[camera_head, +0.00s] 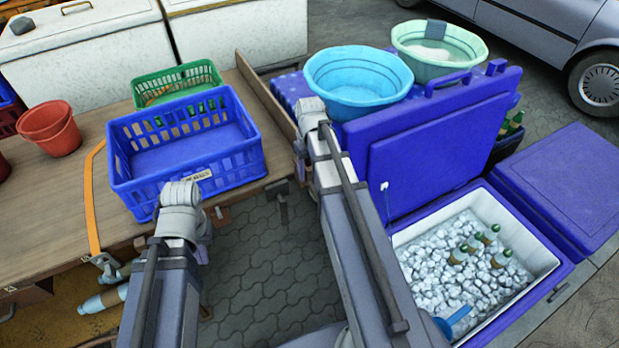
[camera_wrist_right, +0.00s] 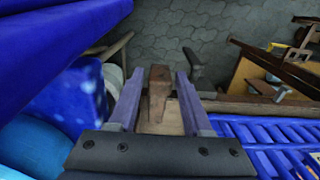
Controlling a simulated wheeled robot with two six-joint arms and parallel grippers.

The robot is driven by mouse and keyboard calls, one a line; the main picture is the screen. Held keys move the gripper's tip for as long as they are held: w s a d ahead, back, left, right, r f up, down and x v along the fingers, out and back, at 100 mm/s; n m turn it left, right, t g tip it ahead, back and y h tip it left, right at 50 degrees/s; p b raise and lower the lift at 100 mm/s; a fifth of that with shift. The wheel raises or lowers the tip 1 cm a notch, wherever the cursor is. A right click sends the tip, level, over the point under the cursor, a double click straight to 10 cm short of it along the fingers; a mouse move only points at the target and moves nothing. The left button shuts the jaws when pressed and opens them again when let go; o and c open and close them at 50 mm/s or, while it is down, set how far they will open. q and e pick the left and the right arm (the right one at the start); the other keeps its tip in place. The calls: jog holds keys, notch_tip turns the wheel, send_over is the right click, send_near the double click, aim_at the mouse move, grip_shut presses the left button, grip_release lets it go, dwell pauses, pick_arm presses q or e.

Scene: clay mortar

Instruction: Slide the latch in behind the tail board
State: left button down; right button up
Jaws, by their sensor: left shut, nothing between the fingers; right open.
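The tail board (camera_head: 265,95) is a brown wooden board standing along the right edge of the wooden bed. Its end (camera_wrist_right: 158,85) shows between the fingers of my right gripper (camera_wrist_right: 155,95) in the right wrist view. That gripper is open, with one finger on each side of the board. A grey metal piece that looks like the latch (camera_head: 282,197) is at the bed's corner, near the board's near end; it also shows beside the right finger in the wrist view (camera_wrist_right: 196,70). My left gripper (camera_head: 203,255) is shut and empty, mostly hidden by its own arm, left of the latch.
A blue crate (camera_head: 185,185) stands on the bed (camera_head: 75,180), left of the tail board. A blue basin (camera_head: 358,85) and the raised cooler lid (camera_head: 435,150) are close on the right. Paving (camera_head: 260,260) lies open between my arms.

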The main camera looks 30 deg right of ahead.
jog(key=shift+f, duration=0.15)
jog(key=shift+c, duration=0.3)
grip_shut()
dwell(1.1)
